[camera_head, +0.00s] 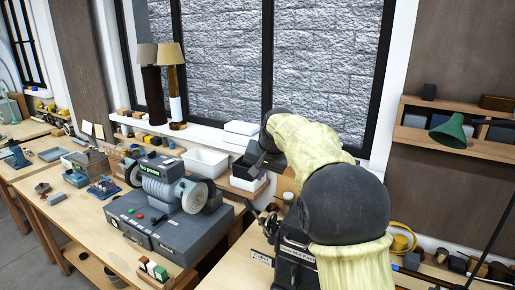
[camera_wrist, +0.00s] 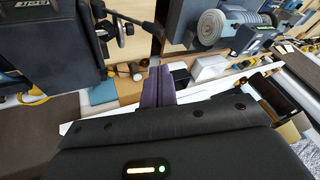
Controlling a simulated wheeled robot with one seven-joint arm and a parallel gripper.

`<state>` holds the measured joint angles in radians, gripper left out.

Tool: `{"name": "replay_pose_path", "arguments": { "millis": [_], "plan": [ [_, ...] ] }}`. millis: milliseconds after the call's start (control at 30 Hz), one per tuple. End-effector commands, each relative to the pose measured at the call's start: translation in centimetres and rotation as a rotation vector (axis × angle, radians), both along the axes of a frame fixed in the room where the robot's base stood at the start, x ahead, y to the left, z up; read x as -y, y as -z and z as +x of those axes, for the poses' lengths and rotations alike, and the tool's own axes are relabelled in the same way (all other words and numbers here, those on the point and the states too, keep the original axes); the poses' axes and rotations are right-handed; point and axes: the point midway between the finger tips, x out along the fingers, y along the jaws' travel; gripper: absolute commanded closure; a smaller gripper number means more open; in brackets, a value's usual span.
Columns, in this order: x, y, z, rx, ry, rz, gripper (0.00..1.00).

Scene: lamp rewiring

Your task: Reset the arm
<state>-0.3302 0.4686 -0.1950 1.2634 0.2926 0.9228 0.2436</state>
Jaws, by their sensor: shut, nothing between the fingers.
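My arm, in a pale yellow sleeve with dark joints, reaches across the right half of the head view. My gripper (camera_wrist: 158,86) shows in the wrist view as two dark purple fingers side by side, shut with nothing between them. In the head view its dark end is above the bench, right of the bench grinder (camera_head: 165,185), and its fingertips are hard to make out. The grinder sits on a grey case (camera_head: 170,228); its grey wheel also shows in the wrist view (camera_wrist: 213,26).
A white bin (camera_head: 205,162) and white boxes stand by the window. A black machine (camera_head: 295,262) is below my arm. A green lamp shade (camera_head: 452,130) is at the right. The wooden bench (camera_head: 240,268) has a bare patch in front.

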Motion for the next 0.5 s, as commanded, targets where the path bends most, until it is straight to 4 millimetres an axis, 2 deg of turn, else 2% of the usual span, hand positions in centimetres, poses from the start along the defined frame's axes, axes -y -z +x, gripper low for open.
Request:
{"name": "replay_pose_path", "arguments": {
  "millis": [267,500],
  "plan": [
    [6.0,6.2,-5.3,-0.058,0.018,-0.076,1.00],
    [10.2,11.7,-12.0,-0.107,-0.005,-0.151,1.00]
  ]
}}
